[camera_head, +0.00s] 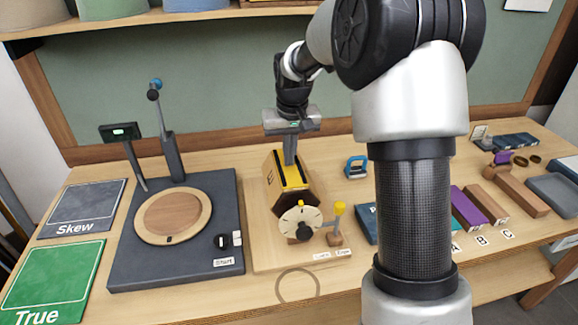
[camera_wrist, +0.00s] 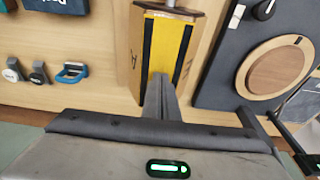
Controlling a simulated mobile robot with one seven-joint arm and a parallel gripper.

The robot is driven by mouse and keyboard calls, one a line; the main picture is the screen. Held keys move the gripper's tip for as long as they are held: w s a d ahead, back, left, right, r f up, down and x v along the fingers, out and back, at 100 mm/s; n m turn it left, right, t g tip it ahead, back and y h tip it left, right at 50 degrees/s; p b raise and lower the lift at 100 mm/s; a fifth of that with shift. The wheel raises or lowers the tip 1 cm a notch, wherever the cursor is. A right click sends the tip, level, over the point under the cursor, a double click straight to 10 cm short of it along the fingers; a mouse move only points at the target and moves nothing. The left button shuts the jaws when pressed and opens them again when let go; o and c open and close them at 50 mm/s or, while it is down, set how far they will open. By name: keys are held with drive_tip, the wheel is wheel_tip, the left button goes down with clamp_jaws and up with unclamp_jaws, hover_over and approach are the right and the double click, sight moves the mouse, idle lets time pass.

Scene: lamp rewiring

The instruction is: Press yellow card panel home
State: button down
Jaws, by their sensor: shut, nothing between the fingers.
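The yellow card panel (camera_head: 290,168) forms the top face of a wooden block-shaped unit with dark edge strips, on a pale board in the middle of the bench. In the wrist view the panel (camera_wrist: 165,48) lies between two black strips. My gripper (camera_head: 290,160) points down with shut, empty fingers at the back end of the panel. In the wrist view the fingertips (camera_wrist: 160,80) overlap the panel's near end. I cannot tell whether they touch it.
A dial (camera_head: 299,222) and yellow-topped lever (camera_head: 338,212) stand at the unit's front. A dark base with a round wooden turntable (camera_head: 172,216) is to the left. Skew (camera_head: 80,208) and True (camera_head: 52,280) mats lie further left.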

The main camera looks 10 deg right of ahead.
drive_tip(key=shift+s+f, duration=0.1)
drive_tip(key=shift+f, duration=0.05)
drive_tip(key=w+p+v, duration=0.1)
drive_tip(key=p+v, duration=0.4)
drive_tip(key=v, duration=0.2)
drive_tip(key=shift+w, duration=0.35)
idle(0.5)
drive_tip(key=s+r+t, duration=0.1)
drive_tip(key=s+r, duration=1)
drive_tip(key=s, duration=0.3)
drive_tip(key=s+t, duration=0.2)
drive_tip(key=s, duration=1.5)
drive_tip(key=shift+s+f, duration=0.2)
drive_tip(key=shift+s, duration=0.1)
